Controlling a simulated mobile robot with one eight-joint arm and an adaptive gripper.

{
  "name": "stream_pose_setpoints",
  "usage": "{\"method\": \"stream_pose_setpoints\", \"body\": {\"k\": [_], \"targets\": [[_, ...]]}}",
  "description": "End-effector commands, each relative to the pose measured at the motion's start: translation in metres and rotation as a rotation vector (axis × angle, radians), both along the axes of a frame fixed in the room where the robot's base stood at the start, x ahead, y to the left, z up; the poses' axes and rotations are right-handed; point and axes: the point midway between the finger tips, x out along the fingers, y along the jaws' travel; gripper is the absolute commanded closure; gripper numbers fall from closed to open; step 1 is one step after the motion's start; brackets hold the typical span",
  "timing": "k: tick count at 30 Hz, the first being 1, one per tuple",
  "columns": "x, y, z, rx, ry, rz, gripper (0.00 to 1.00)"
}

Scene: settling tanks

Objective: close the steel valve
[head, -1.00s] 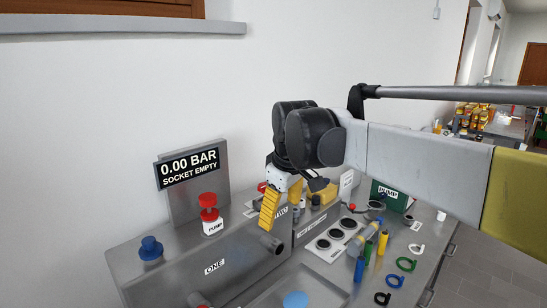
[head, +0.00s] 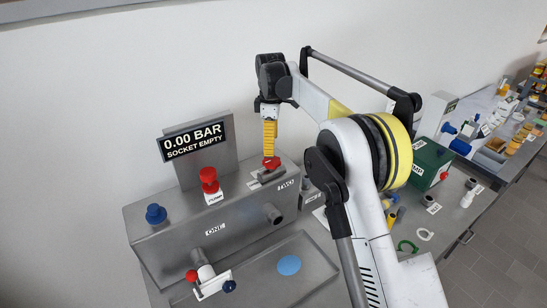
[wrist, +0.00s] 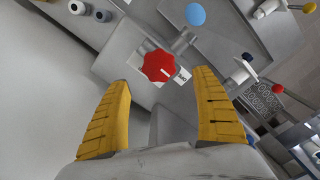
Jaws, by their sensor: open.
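A red lobed knob (head: 271,162) sits on top of the grey metal housing (head: 165,260), near the label TWO. It also shows in the wrist view (wrist: 158,66), with a pale line on its face and a label plate beside it. My gripper (head: 269,153) points down over this knob, its yellow fingers apart. In the wrist view my gripper (wrist: 162,80) is open and empty, with the knob just beyond and between its fingertips. I cannot tell the exact gap. No visible label names a steel valve.
A red PUMP button (head: 208,180) and a blue knob (head: 155,213) stand on the housing to the left. A display (head: 194,140) reads 0.00 BAR, SOCKET EMPTY. A fitting with red and blue ends (head: 213,285) sticks out in front. A tray (head: 250,295) holds a blue disc.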

Motion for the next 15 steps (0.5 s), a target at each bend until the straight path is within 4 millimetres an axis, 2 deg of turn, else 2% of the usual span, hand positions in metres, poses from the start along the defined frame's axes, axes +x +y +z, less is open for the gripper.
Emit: {"method": "stream_pose_setpoints", "body": {"k": [3, 7, 10, 15], "targets": [[0.0, -0.001, -0.025, 0.0, 0.0, -0.001, 0.24], [0.0, -0.001, -0.048, 0.0, -0.001, -0.002, 0.24], [0.0, -0.001, -0.06, 0.0, -0.001, -0.002, 0.24], [0.0, -0.001, -0.071, 0.0, -0.001, -0.003, 0.24]]}}
